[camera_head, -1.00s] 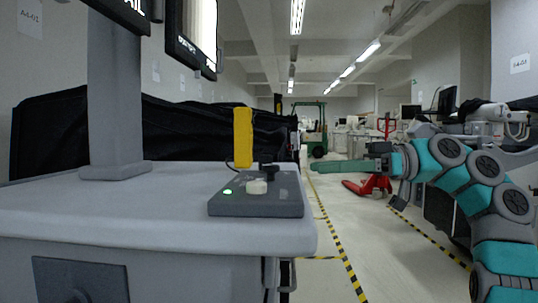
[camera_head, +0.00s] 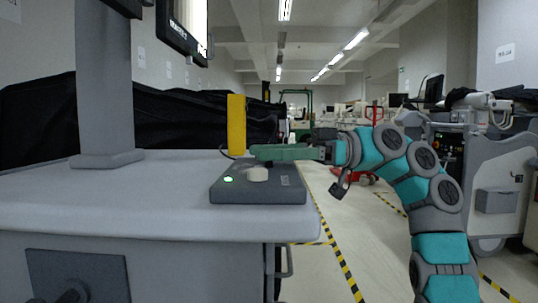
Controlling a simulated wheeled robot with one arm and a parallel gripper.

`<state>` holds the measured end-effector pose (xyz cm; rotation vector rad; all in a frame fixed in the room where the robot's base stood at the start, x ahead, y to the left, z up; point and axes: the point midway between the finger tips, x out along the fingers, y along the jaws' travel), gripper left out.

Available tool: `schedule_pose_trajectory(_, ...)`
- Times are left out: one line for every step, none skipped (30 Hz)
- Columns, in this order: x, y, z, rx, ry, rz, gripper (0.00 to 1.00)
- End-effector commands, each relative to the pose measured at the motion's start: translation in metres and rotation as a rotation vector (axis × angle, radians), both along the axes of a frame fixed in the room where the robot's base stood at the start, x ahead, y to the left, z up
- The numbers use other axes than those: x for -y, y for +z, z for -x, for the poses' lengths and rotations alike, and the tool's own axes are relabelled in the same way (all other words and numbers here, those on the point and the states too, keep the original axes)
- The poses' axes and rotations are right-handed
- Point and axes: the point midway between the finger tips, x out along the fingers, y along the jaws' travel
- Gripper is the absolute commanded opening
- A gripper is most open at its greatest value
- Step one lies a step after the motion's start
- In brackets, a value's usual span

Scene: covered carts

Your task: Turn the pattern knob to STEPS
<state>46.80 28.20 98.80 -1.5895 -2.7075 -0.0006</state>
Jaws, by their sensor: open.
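A dark grey control box (camera_head: 258,193) lies on the grey cart top near its right edge. A pale round knob (camera_head: 257,174) stands on the box, and a green light (camera_head: 228,180) glows to its left. I cannot tell from any label whether this is the pattern knob, and STEPS is not readable. My green gripper (camera_head: 254,152) reaches in from the right, over the back of the box, above and behind the pale knob. It looks empty and seems apart from the knob. It covers the spot of a black knob at the back of the box.
A yellow upright block (camera_head: 237,125) stands behind the box, close to my gripper's tip. A grey post (camera_head: 105,85) carrying screens rises from the cart top (camera_head: 100,205) at left. Black covers hang behind. The aisle floor at right is open.

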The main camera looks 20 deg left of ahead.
Motion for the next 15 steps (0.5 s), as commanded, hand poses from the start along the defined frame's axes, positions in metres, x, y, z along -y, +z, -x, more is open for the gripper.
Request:
schedule_pose_trajectory(-0.0011,-0.0002,0.0009,0.0,0.0,0.0,0.67)
schedule_pose_trajectory(-0.0016,-0.0001,0.001,0.0,0.0,0.0,0.67)
schedule_pose_trajectory(-0.0018,0.0,0.0012,0.0,0.0,0.0,0.67)
schedule_pose_trajectory(-0.0019,0.0,0.0012,0.0,0.0,0.0,0.67)
schedule_pose_trajectory(-0.0019,0.0,0.0012,0.0,0.0,0.0,0.67)
schedule_pose_trajectory(-0.0019,0.0,0.0012,0.0,0.0,0.0,0.67)
schedule_pose_trajectory(-0.0018,0.0,0.0012,0.0,0.0,0.001,0.67)
schedule_pose_trajectory(-0.0017,0.0,0.0012,0.0,0.0,0.001,0.67)
schedule_pose_trajectory(-0.0018,0.0,0.0012,0.0,0.0,0.001,0.64)
schedule_pose_trajectory(-0.0017,0.0,0.0012,0.0,0.0,0.001,0.61)
schedule_pose_trajectory(-0.0017,0.0,0.0012,0.0,0.0,0.001,0.57)
schedule_pose_trajectory(-0.0018,-0.0001,0.0013,0.0,0.0,0.001,0.53)
schedule_pose_trajectory(-0.0018,0.0,0.0013,0.0,0.0,0.001,0.5)
schedule_pose_trajectory(-0.0017,0.0,0.0013,0.0,0.0,0.001,0.46)
schedule_pose_trajectory(-0.0017,0.0,0.0013,0.0,0.0,0.001,0.42)
